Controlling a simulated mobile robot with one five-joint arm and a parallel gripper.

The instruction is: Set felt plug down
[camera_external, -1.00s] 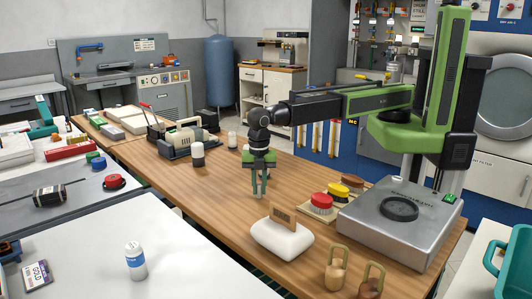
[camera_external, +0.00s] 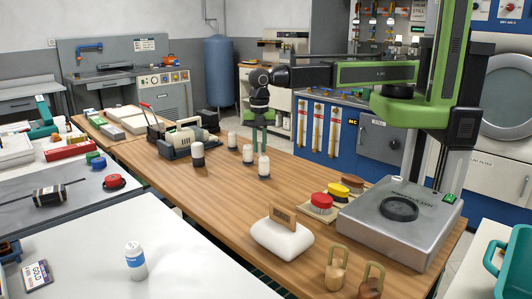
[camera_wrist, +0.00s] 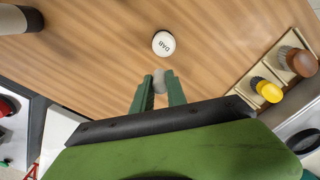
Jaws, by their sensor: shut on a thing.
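My gripper (camera_external: 259,150) is over the far part of the wooden counter, fingers pointing down. In the wrist view its green fingers (camera_wrist: 159,77) are close together on a small pale grey piece, the felt plug (camera_wrist: 160,84). Most of the plug is hidden between the fingers. In the external view I cannot make the plug out. A bottle with a round white cap marked DAB (camera_wrist: 163,44) stands just beyond the fingertips in the wrist view. Several white-topped bottles stand around the gripper in the external view, one close below the fingers (camera_external: 264,167).
The wooden counter (camera_external: 220,195) is clear in its middle. A larger white-and-black bottle (camera_external: 198,156) and a grey machine (camera_external: 184,138) stand to the left.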

